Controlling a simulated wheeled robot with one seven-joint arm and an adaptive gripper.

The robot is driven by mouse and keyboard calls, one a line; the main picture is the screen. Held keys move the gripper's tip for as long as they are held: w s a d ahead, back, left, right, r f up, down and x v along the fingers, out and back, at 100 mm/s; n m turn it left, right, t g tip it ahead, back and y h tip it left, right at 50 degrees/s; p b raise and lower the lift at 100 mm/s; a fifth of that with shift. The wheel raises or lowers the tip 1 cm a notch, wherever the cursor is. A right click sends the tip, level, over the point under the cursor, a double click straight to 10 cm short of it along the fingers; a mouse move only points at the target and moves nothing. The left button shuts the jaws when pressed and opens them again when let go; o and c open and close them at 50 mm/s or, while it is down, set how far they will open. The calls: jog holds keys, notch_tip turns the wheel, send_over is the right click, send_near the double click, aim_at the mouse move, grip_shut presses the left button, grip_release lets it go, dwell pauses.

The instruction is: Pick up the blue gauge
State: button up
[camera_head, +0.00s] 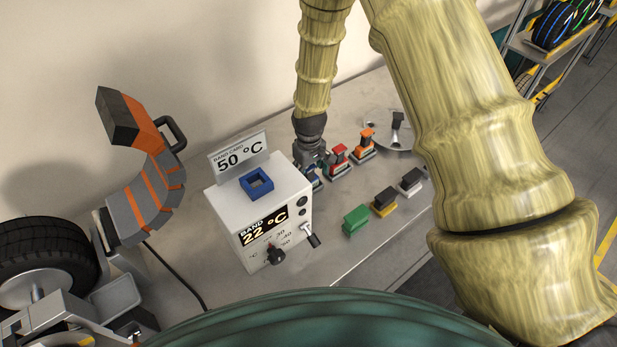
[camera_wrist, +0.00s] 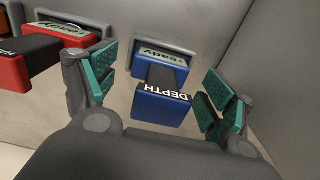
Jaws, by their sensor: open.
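My gripper (camera_wrist: 158,92) is open, with one teal-padded finger on each side of the gauge. I see a gap on both sides, so the fingers do not appear to touch it. In the head view my gripper (camera_head: 314,165) is beside the white box, and the blue gauge (camera_head: 317,182) is mostly hidden below it.
A red gauge (camera_wrist: 40,62) stands close by my left finger in the wrist view. An orange gauge (camera_head: 366,140) is farther along the row. Green (camera_head: 355,220), yellow (camera_head: 384,202) and grey (camera_head: 411,181) blocks lie in front.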

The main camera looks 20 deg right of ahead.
jog(key=shift+f+p, duration=0.65)
jog(key=shift+f, duration=1)
jog(key=c, duration=1.2)
